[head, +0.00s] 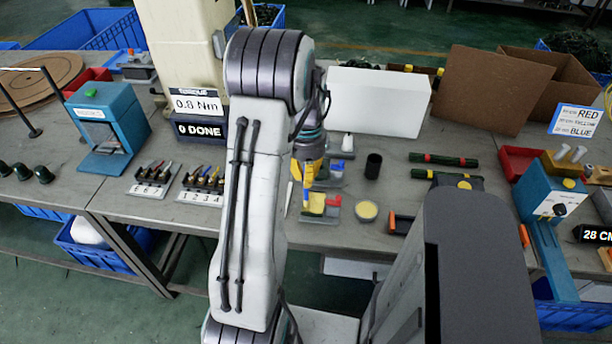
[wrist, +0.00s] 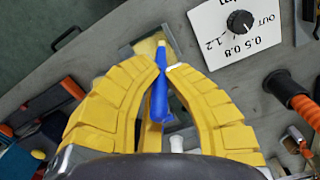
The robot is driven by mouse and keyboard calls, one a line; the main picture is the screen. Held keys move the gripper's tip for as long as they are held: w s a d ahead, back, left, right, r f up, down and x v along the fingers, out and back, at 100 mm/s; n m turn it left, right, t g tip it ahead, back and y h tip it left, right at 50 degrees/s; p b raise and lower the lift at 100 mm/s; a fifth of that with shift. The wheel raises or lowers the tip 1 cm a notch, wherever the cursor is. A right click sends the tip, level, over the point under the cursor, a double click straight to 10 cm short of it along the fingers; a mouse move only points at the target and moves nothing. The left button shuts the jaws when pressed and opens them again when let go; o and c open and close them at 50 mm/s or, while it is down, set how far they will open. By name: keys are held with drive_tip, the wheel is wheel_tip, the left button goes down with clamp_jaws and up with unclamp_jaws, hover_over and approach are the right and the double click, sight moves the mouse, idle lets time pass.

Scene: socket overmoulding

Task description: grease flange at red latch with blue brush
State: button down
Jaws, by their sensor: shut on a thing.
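My gripper (head: 308,180) is over the middle of the bench. In the wrist view its yellow fingers (wrist: 165,70) are closed around a blue brush (wrist: 159,100), whose pale tip (wrist: 161,46) points away from the palm. Beyond the tip is a grey plate with a pale yellow part; I cannot tell whether the tip touches it. In the head view a small fixture with a red block (head: 316,203) and a yellow block stands just below the gripper. I cannot clearly make out the flange or which part is the red latch. A round pot of pale yellow material (head: 366,210) stands right of it.
A black cup (head: 373,166) and a second small fixture (head: 336,170) stand behind. A long white box (head: 377,100) is at the back. A blue machine (head: 548,197) is at right. A knob panel (wrist: 240,30) shows in the wrist view.

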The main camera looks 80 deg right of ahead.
drive_tip(key=shift+d, duration=0.4)
drive_tip(key=shift+a, duration=0.8)
drive_tip(key=shift+d, duration=0.85)
drive_tip(key=shift+a, duration=0.15)
